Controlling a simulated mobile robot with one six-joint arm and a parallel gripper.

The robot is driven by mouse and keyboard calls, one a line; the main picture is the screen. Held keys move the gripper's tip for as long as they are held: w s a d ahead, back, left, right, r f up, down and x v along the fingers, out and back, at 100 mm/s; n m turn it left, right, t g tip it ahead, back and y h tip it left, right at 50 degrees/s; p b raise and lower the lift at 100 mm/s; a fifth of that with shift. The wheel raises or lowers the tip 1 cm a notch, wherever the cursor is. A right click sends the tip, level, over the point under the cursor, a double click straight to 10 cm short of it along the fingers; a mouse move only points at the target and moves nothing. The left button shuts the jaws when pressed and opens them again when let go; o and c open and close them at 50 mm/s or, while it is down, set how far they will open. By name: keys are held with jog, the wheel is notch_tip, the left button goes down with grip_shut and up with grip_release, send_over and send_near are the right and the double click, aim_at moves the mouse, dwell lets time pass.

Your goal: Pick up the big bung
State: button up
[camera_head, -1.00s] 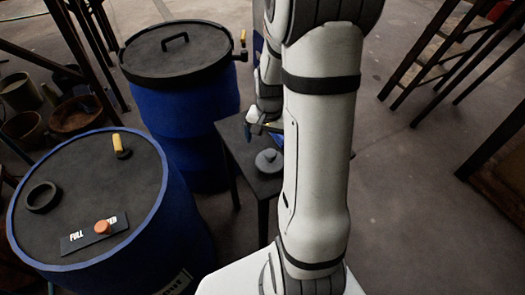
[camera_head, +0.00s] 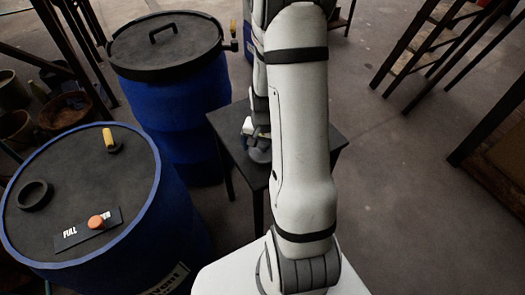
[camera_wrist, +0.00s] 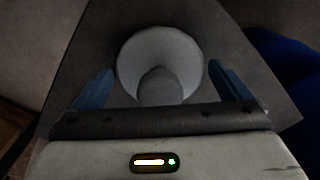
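The big bung (camera_wrist: 160,50) is a grey round piece with a wide disc and a narrower knob. It sits on a small dark table (camera_wrist: 215,38). In the head view the bung (camera_head: 260,155) is mostly hidden by my arm and gripper. In the wrist view my gripper (camera_wrist: 160,72) is open, with one blue finger on each side of the bung's knob. Gaps show between both fingers and the bung, so it is not gripped. In the head view my gripper (camera_head: 256,137) is low over the table, close to the bung.
A blue barrel (camera_head: 175,115) with a dark handled lid stands left of the table. A nearer blue vat (camera_head: 165,215) carries a black ring (camera_head: 35,195), a yellow-handled fitting (camera_head: 109,140) and a sliding FULL sign (camera_head: 70,236). Dark wooden frames (camera_head: 440,45) stand at right. Floor between is clear.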

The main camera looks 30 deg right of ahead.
jog(key=c, duration=0.7)
jog(key=shift+r, duration=0.1)
jog(key=shift+c, duration=0.2)
